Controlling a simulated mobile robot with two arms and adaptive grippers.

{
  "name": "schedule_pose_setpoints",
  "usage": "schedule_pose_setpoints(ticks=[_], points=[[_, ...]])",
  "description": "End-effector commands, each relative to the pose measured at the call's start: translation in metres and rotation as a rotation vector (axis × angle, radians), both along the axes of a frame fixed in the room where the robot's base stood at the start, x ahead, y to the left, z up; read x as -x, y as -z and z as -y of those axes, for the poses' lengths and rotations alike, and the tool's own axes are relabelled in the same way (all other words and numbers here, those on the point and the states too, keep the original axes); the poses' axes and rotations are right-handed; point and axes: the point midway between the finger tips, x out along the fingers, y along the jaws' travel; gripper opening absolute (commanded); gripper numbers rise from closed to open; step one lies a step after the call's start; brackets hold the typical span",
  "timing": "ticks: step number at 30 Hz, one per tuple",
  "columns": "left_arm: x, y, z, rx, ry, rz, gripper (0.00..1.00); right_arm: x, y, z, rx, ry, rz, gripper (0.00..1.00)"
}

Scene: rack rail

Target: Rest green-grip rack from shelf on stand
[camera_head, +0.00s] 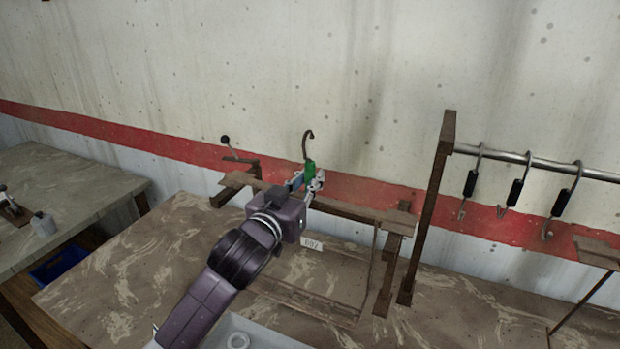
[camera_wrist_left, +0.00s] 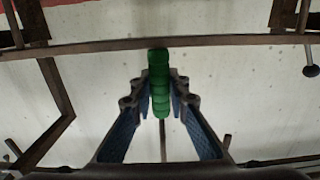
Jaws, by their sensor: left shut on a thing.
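The rack's green grip (camera_head: 309,172) is upright, with a dark curved hook (camera_head: 307,141) above it. My left gripper (camera_head: 304,183) is shut on the green grip, which also shows between the blue finger pads in the left wrist view (camera_wrist_left: 159,82). The grip is close to the flat brown bar of the stand (camera_head: 365,211); I cannot tell whether they touch. The hook's top is free, with bare wall behind it. What hangs under the grip is mostly hidden by my arm and the bar. My right gripper is not in view.
A metal rail (camera_head: 525,160) on a brown post (camera_head: 428,215) carries several black-grip hooks (camera_head: 516,192) at the right. A lever with a dark knob (camera_head: 225,140) stands at the stand's left end. A pale tray (camera_head: 262,335) lies at the front. A side table (camera_head: 85,195) is at left.

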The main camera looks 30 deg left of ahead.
Motion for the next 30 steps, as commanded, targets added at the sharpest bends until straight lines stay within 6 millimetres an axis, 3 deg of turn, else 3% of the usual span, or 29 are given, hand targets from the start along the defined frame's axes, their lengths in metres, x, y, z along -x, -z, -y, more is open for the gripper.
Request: schedule_pose_setpoints(ticks=[4,5,10,20,30], points=[[0.000,0.001,0.000,0.000,0.000,0.005,0.00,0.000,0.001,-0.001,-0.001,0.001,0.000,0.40],[0.000,0.001,0.000,0.000,0.000,0.005,0.16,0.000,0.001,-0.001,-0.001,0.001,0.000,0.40],[0.000,0.001,0.000,0.000,0.000,0.004,0.35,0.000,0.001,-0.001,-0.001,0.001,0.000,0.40],[0.002,0.004,0.000,0.000,0.000,-0.003,0.35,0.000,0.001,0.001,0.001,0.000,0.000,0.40],[0.048,0.002,0.003,0.001,0.001,-0.001,0.35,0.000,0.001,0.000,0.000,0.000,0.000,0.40]])
